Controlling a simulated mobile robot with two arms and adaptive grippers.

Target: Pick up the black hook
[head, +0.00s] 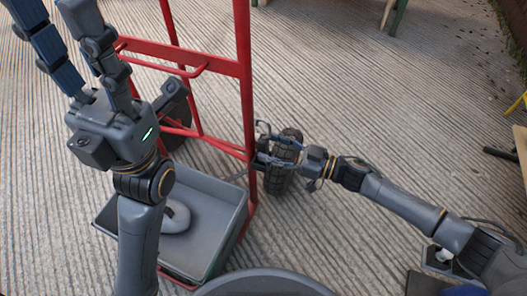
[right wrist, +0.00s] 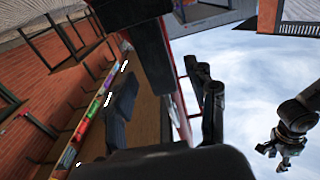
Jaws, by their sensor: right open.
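No clearly black hook shows in either view. A grey curved, ring-like piece (head: 177,217) lies in the grey tray (head: 226,232) at the foot of a red hand truck; I cannot tell if it is the hook. My right gripper (head: 262,144) is open beside the hand truck's red upright, in front of the black wheel, above and to the right of the tray.
The red hand truck (head: 243,75) stands upright with black wheels; its right wheel (head: 281,165) is close to my right gripper. Grooved concrete floor (head: 370,110) lies open to the right. The right wrist view shows a brick wall (right wrist: 50,80) and sky.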

